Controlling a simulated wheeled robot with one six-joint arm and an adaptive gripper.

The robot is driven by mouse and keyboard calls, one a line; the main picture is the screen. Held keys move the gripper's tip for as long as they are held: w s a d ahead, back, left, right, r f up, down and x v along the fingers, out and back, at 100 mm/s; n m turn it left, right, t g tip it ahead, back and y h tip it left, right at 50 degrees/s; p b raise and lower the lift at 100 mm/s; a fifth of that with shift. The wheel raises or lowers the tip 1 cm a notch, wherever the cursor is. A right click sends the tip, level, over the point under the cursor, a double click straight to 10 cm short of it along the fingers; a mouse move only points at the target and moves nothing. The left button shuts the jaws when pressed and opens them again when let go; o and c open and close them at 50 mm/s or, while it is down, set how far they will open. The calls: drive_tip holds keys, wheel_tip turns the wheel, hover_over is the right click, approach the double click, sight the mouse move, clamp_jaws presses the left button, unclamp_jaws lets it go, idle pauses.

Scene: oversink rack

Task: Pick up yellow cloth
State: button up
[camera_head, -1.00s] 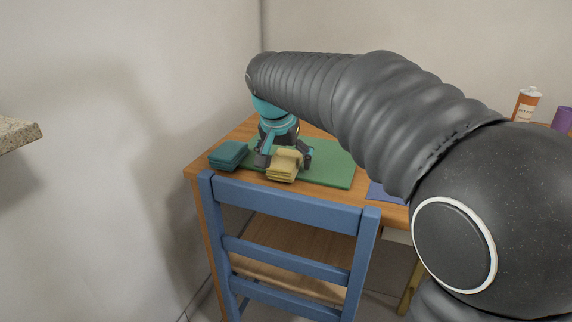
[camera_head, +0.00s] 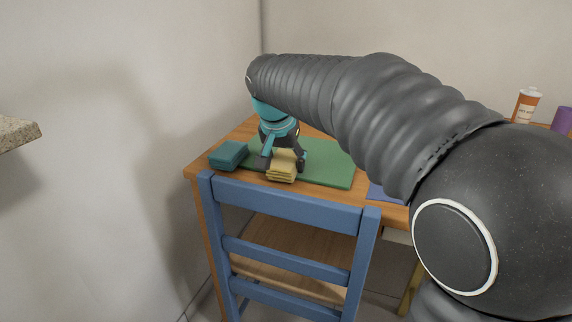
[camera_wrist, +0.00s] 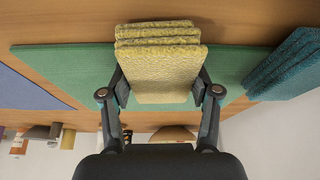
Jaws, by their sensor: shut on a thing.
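The yellow cloth (camera_head: 281,172) is a folded, layered pad on the green mat (camera_head: 330,170) near the table's front edge. In the wrist view the yellow cloth (camera_wrist: 158,75) sits between the two fingers of my gripper (camera_wrist: 160,95), one finger against each side. My gripper (camera_head: 283,160) also shows in the head view, pointing down at the cloth and shut on it. The cloth appears to be still at mat level; I cannot tell any gap beneath it.
A folded teal cloth (camera_head: 229,154) lies just left of the yellow cloth; it also shows in the wrist view (camera_wrist: 290,65). A blue chair (camera_head: 290,203) stands against the table's front. A blue-purple cloth (camera_head: 384,193) lies right of the mat. An orange bottle (camera_head: 525,106) stands at the back right.

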sight(289, 154)
drive_tip(key=shift+r, duration=0.45)
drive_tip(key=r, duration=0.4)
drive_tip(key=shift+d+r+p, duration=0.1)
drive_tip(key=shift+d+p, duration=0.1)
drive_tip(key=shift+p, duration=0.15)
drive_tip(key=s+d+r, duration=0.5)
drive_tip(key=d+r, duration=0.1)
drive_tip(key=d, duration=0.4)
drive_tip(key=shift+r, duration=0.15)
